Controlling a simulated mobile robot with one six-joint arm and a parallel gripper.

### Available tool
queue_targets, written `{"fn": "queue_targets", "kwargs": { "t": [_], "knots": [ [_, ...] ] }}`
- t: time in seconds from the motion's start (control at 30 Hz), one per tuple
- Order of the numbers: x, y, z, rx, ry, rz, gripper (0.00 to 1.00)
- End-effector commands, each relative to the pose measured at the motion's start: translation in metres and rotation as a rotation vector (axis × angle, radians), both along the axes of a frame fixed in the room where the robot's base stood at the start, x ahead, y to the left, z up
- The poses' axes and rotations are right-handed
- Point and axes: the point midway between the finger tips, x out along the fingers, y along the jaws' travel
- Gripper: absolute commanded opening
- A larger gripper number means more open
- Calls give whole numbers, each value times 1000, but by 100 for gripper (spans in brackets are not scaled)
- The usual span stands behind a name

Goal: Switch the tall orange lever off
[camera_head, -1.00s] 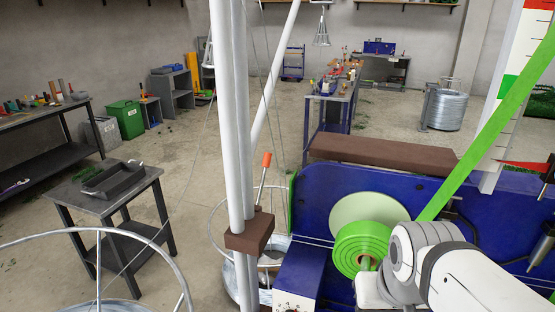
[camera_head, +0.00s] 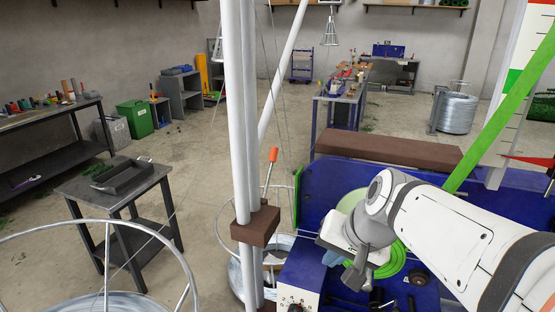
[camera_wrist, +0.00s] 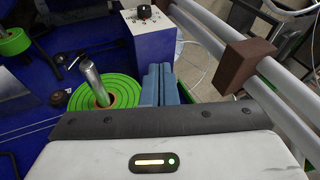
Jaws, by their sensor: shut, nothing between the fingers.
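The tall lever with its orange grip (camera_head: 273,154) stands just right of the white poles, above a brown block (camera_head: 255,223). Its thin rod leans slightly right, and its lower end is hidden behind the block. My gripper (camera_head: 332,258) is to the right of the lever and lower in the picture, apart from it, over the blue machine. Its blue fingers (camera_wrist: 160,84) are together and empty in the wrist view. The orange grip does not show in the wrist view.
A grey-blue control box with a black knob (camera_wrist: 146,12) stands close beyond the fingers. A green spool (camera_wrist: 104,88) with a metal shaft is beside them. White poles (camera_head: 240,120) rise left of the lever. A wire cage (camera_head: 100,235) stands at lower left.

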Motion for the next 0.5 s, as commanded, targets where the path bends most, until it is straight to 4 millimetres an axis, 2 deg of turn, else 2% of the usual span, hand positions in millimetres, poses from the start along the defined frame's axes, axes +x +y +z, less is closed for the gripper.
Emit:
{"fn": "queue_targets", "kwargs": {
  "t": [0.03, 0.13, 0.3, 0.4, 0.5],
  "knots": [
    [28, 10, 2, 111, -9, -87, 0],
    [83, 27, 24, 362, -23, -278, 0],
    [168, 36, 59, 746, -21, -557, 0],
    [203, 34, 74, 913, -10, -671, 0],
    [225, 30, 84, 1022, -1, -742, 0]
  ]
}}
